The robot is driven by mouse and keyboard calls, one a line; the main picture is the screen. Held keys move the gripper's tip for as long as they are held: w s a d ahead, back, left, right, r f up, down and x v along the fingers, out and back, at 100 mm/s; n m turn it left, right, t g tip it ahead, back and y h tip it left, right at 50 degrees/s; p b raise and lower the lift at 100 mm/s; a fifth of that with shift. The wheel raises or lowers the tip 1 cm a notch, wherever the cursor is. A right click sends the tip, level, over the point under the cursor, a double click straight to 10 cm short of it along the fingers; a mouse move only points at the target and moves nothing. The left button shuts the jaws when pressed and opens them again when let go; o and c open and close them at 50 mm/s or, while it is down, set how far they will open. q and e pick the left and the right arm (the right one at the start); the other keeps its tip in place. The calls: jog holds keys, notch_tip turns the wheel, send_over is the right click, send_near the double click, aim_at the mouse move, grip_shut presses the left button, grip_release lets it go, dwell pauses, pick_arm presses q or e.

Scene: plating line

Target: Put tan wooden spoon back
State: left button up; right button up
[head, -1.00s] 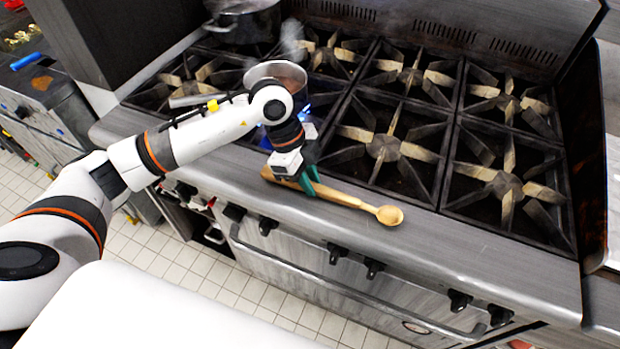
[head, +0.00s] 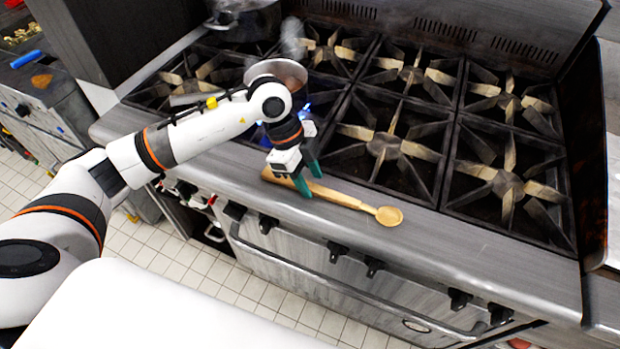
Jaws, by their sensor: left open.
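The tan wooden spoon (head: 345,201) lies on the steel front ledge (head: 440,232) of the stove. Its bowl points to the right and its handle runs left, under my left gripper. My left gripper (head: 311,184) has green fingers and is open. It points down at the handle, with the fingertips at or just above it. I cannot tell whether the fingers touch the spoon. The right gripper is not in view.
A steaming saucepan (head: 278,72) stands on a burner behind my left arm, with a blue flame beside it. A larger pot (head: 242,18) stands at the back left. Black burner grates (head: 390,146) fill the stove top. The ledge right of the spoon is clear.

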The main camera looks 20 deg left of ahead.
pick_arm(q)
jog(key=b+v, duration=0.1)
jog(key=v, duration=1)
jog(key=shift+r, duration=0.15)
